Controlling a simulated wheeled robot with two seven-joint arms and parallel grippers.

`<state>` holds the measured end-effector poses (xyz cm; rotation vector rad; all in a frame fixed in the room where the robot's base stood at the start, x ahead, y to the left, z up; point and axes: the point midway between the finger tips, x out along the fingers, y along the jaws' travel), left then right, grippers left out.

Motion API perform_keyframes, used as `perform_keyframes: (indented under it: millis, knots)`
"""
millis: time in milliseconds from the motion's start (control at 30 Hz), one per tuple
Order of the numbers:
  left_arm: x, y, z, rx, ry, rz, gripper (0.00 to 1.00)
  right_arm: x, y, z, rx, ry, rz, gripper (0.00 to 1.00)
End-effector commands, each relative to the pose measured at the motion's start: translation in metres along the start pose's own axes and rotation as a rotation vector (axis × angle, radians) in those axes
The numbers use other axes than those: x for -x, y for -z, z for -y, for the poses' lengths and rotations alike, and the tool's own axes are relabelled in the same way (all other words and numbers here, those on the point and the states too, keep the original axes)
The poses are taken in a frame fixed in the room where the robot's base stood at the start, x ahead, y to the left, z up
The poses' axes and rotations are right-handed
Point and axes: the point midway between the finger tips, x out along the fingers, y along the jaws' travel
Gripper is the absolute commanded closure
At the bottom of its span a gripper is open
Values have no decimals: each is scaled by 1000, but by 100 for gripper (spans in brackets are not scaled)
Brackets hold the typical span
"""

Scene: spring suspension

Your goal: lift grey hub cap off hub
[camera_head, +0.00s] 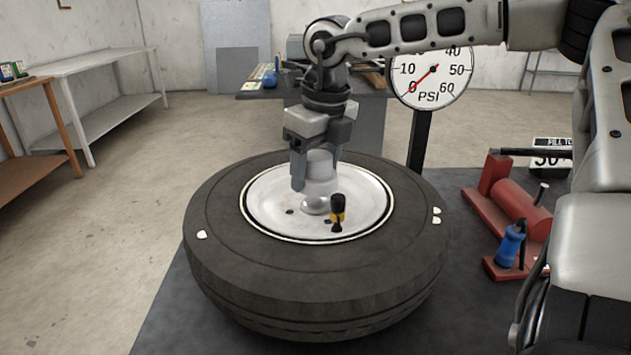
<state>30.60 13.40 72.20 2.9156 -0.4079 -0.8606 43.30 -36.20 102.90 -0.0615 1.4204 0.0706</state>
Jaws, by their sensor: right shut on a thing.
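A big black tire (225,265) lies flat on a dark table, with a white round wheel disc (270,205) in its middle. A shiny grey dome, the hub (314,207), is at the disc's centre. My right gripper (314,172) comes down from above and is shut on the grey hub cap (322,164), a short cylinder between its fingers. The cap is right above the dome; I cannot tell whether they touch. The near finger hides part of the cap. My left gripper is not in view.
A black and yellow valve-like piece (338,211) stands on the disc, right of the hub. A red pump (515,210) with a blue-handled tool (510,243) is at the right. A PSI gauge (433,75) stands behind the tire. My right arm spans the upper right.

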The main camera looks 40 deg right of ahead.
Motion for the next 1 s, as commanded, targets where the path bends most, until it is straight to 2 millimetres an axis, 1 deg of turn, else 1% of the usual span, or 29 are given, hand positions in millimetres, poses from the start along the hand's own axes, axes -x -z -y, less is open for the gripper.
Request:
perform_keyframes:
  millis: [33, 200, 267, 400, 600, 800, 1000]
  knots:
    - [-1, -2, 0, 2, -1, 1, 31, 12, 3, -6, 3, 1, 7, 61]
    - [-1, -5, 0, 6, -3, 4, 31, 46, 18, -25, 3, 3, 6, 61]
    - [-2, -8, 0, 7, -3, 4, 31, 51, 27, -35, 4, 1, 5, 61]
    - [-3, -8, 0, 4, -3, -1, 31, 66, 45, -54, 2, 2, 5, 61]
    - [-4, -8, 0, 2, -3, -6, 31, 82, 63, -75, 1, 1, 3, 61]
    - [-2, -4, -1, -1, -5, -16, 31, 91, 72, -84, 0, 1, 1, 61]
    - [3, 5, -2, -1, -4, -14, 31, 106, 72, -87, -1, 0, 0, 61]
